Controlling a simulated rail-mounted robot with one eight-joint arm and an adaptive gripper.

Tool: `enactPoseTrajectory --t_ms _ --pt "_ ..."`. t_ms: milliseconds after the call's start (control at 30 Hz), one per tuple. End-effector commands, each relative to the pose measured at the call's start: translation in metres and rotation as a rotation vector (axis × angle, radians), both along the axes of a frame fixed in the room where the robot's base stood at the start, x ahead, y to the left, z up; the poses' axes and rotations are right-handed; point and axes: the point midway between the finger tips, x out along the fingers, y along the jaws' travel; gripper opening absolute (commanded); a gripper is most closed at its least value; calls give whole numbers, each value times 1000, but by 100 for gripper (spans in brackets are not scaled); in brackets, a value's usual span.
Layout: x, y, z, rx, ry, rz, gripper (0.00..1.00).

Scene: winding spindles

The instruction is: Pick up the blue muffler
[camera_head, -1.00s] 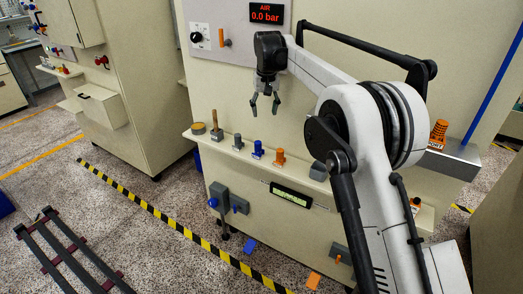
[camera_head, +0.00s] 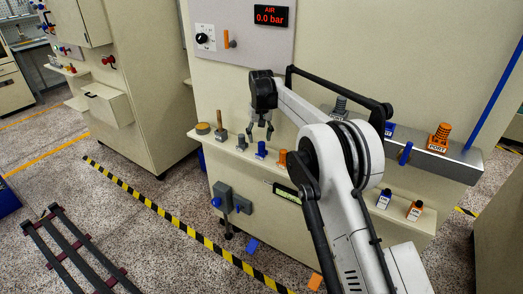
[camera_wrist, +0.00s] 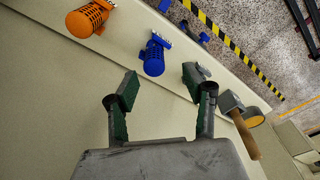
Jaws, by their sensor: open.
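The blue muffler (camera_head: 261,150) stands upright on the narrow shelf of the cream cabinet, between a grey fitting and an orange muffler (camera_head: 282,158). My gripper (camera_head: 260,132) is open and empty, pointing down just above the blue muffler in the head view. In the wrist view, the blue muffler (camera_wrist: 154,56) shows as a ribbed cylinder with a fitting at its end. It lies ahead of my open fingers (camera_wrist: 160,84), roughly centred between them and apart from them. The orange muffler (camera_wrist: 88,18) shows at the upper left.
A grey fitting (camera_head: 241,142), a wooden-handled tool (camera_head: 220,125) and a round tan-topped piece (camera_head: 203,128) stand left along the shelf. An orange spring-like part (camera_head: 440,133) and two small bottles (camera_head: 384,199) are at right. A grey box (camera_head: 222,196) sits below the shelf.

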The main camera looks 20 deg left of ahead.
Motion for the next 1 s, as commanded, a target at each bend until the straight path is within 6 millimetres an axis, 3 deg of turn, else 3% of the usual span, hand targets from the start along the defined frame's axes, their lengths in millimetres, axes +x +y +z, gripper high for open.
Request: enactPoseTrajectory --t_ms 167,433,700,1000 --pt "2 -3 -11 0 0 -1 46" --pt "5 -6 -46 0 0 0 46" --pt "5 -6 -52 0 0 0 46" --pt "5 -6 -52 0 0 0 7"
